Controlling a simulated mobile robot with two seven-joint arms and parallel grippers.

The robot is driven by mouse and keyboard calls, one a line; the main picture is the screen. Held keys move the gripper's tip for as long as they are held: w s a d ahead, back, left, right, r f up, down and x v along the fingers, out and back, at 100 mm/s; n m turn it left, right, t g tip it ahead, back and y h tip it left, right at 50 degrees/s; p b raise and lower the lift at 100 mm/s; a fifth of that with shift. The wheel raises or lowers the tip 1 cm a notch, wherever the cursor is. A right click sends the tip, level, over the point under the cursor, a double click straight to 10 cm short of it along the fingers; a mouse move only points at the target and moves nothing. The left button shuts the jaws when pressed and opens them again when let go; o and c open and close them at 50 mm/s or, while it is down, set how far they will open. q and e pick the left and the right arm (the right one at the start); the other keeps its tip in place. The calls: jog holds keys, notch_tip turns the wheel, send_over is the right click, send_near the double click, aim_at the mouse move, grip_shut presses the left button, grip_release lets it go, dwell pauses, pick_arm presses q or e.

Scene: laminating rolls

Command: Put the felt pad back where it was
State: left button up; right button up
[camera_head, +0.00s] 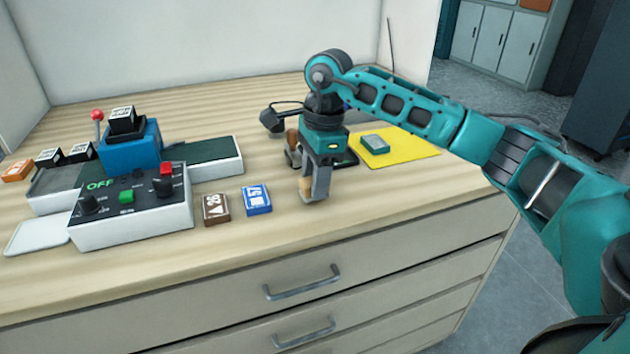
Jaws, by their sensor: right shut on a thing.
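My right gripper (314,190) points down over the front part of the wooden worktop, right of the blue tile. It is shut on a small tan thing (305,188), mostly hidden by the fingers; I cannot tell whether this is the felt pad. A grey-green block (375,144) lies on a yellow sheet (408,150) behind and right of the gripper. It may be a pad, but its material is unclear. My left gripper is not in view.
A machine with a control panel (130,208), a blue housing (131,152) and a red-knobbed lever (97,115) stands left. A brown tile (216,209) and a blue tile (257,199) lie beside it. A brown object (292,146) stands behind the gripper. The worktop's front right is clear.

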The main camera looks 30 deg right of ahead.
jog(key=shift+f, duration=0.35)
jog(key=shift+f, duration=0.1)
jog(key=shift+f, duration=0.15)
jog(key=o, duration=0.9)
jog(key=shift+o, duration=0.2)
notch_tip(320, 180, up, 12)
jog(key=d+p, duration=0.1)
jog(key=shift+s+d+r, duration=0.2)
